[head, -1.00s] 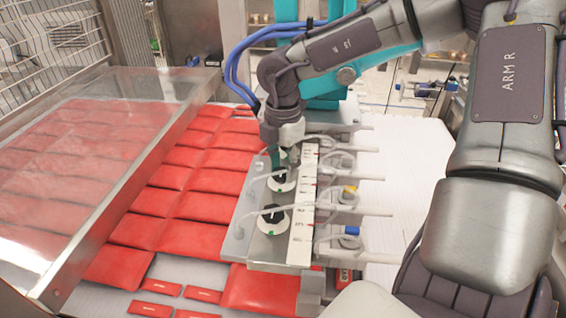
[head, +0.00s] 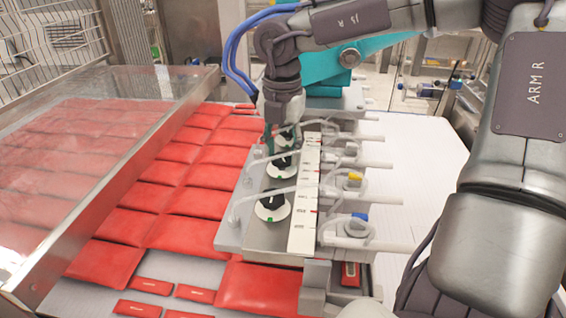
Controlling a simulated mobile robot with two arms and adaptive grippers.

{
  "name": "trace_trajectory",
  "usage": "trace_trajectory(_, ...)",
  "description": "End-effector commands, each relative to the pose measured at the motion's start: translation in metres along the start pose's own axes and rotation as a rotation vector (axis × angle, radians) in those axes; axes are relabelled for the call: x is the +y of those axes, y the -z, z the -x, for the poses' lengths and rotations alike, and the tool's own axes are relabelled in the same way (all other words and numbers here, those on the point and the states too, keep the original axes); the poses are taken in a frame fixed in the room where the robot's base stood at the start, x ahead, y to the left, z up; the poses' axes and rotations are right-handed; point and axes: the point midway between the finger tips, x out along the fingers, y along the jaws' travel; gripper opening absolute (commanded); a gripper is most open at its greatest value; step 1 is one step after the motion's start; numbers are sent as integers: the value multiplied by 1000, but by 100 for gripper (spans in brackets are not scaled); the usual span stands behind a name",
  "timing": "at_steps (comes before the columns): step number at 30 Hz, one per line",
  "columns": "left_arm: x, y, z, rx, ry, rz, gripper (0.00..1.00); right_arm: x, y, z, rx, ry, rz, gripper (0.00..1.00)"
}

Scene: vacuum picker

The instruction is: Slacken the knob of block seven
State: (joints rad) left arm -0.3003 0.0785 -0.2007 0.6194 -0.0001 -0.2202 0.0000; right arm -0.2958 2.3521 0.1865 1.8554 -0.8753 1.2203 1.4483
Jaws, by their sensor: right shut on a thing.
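A grey metal plate (head: 233,226) carries a row of black knobs on white round dials. The nearest knob (head: 271,201) and the one behind it (head: 283,163) are bare and in plain view. My right gripper (head: 268,140) points down at the far end of the row, shut on a knob there, which its fingers mostly hide. A dial (head: 290,137) shows partly beside the fingers. A white scale strip (head: 303,205) runs along the knobs; its markings are too small to read, so I cannot tell which block is seven. My left gripper is out of view.
Grey nozzles with hoses, one with a yellow cap (head: 355,176) and one with a blue cap (head: 360,216), stick out right of the plate. Red pouches (head: 190,203) lie left, partly under a clear cover (head: 90,140). The white surface at right (head: 420,160) is clear.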

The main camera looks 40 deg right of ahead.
Motion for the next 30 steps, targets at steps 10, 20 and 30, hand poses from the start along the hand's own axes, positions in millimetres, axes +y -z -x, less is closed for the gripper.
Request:
trace_trajectory(10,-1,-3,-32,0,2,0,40,2,0,-2,-3,-2,329,8)
trace_trajectory(20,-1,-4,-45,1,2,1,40,3,0,-1,-2,-2,642,8)
trace_trajectory(30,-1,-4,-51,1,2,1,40,4,1,0,-3,-1,965,8)
